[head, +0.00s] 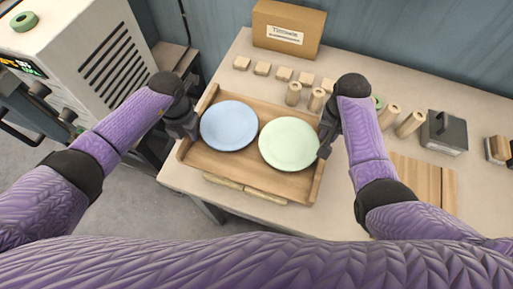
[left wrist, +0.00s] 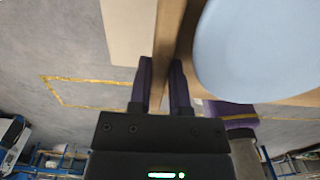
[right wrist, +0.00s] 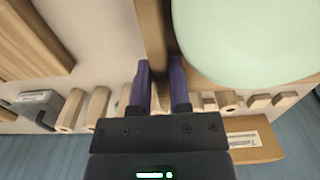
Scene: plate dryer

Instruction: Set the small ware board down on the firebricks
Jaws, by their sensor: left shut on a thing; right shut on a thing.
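The small ware board (head: 242,177), a wooden tray with a raised rim, carries a pale blue plate (head: 229,125) and a pale green plate (head: 289,144). My left gripper (head: 191,134) is shut on its left rim, and the rim also shows between the fingers in the left wrist view (left wrist: 165,45). My right gripper (head: 325,150) is shut on its right rim, seen in the right wrist view (right wrist: 154,35). Two pale flat bars (head: 266,196), apparently firebricks, show past the board's near edge. I cannot tell whether the board touches them.
The board is over the left end of a pale table (head: 214,79). Small blocks (head: 284,73) and upright cylinders (head: 316,99) stand behind it. A cardboard box (head: 288,30) stands at the back. A grey metal block (head: 444,132) and wooden boards (head: 420,180) lie right.

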